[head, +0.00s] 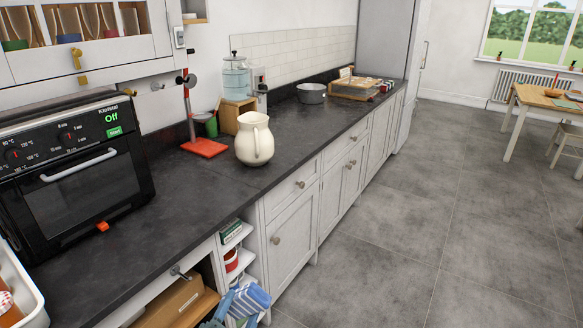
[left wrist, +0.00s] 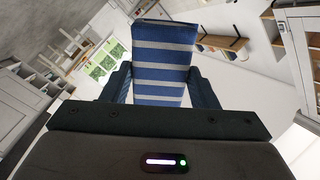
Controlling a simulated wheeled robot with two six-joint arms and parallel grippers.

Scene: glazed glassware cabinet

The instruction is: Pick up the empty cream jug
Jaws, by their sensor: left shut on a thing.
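The cream jug (head: 254,140) stands upright on the dark worktop (head: 205,180), right of the red stand; I cannot see whether it is empty. My left gripper (head: 240,305) is low at the bottom of the head view, in front of the cabinets and well below the jug. It is shut on a blue and white striped thing (head: 250,299), perhaps a folded cloth. The striped thing also shows in the left wrist view (left wrist: 160,62), upright between the two dark fingers. The jug is not clear in that view. My right gripper is not in view.
A black oven (head: 75,170) stands left on the worktop. A red stand (head: 204,147) and a glass dispenser (head: 236,78) on a wooden block are close to the jug. A grey pot (head: 312,93) is farther back. The worktop before the jug and the tiled floor (head: 400,230) are clear.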

